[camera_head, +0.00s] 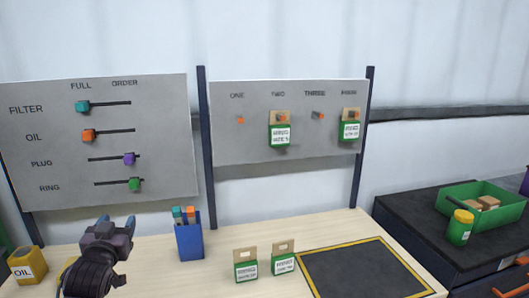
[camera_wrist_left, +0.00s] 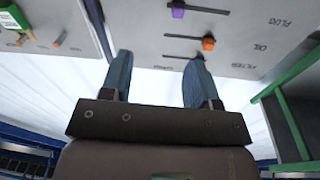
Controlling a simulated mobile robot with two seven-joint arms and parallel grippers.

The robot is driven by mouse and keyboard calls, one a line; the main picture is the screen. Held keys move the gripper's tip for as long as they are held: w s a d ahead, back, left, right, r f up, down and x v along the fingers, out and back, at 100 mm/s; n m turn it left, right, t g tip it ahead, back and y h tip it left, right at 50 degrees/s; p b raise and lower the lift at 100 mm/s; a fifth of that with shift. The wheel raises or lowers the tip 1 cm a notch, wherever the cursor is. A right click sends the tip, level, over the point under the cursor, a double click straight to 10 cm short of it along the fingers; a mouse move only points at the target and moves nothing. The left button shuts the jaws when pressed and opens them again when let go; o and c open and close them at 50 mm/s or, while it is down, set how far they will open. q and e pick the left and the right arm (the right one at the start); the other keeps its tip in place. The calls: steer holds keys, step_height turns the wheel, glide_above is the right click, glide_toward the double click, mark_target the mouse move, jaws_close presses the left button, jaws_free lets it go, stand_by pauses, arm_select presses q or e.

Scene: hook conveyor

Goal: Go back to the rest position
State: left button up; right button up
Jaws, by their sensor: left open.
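My left gripper (camera_head: 117,222) is low at the left of the head view, above the table's left part and in front of the slider board (camera_head: 60,150). Its fingers stand apart with nothing between them, as the left wrist view also shows (camera_wrist_left: 160,62). On the board, the teal slider (camera_head: 82,106) and orange slider (camera_head: 88,135) are at the FULL side. The purple slider (camera_head: 129,159) and green slider (camera_head: 134,184) are at the ORDER side. My right gripper is not in view.
The hook board (camera_head: 220,140) carries green tags at TWO (camera_head: 280,134) and the rightmost hook (camera_head: 350,131). A blue holder (camera_head: 189,242), two standing tags (camera_head: 245,270) (camera_head: 284,265) and a black mat (camera_head: 360,272) are on the table. A yellow OIL container (camera_head: 27,264) is left; a green bin (camera_head: 447,205) is right.

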arm_select(q)
steer(key=s+d+f+m+g+h, duration=0.1)
steer(key=s+d+f, duration=0.2)
steer(key=s+f, duration=0.35)
steer(key=s+d+f+m+g+h, duration=0.1)
steer(key=s+d+f+g+h, duration=0.2)
steer(key=f, duration=0.7)
steer(key=s+f+g, duration=0.1)
steer(key=s+f, duration=0.6)
steer(key=s, duration=0.3)
steer(key=s+d+f+g+y, duration=0.1)
steer(key=s+f, duration=0.6)
steer(key=s, duration=0.3)
steer(key=shift+d+n+g, duration=0.3)
steer(key=shift+g, duration=0.1)
steer(key=shift+s+f, duration=0.1)
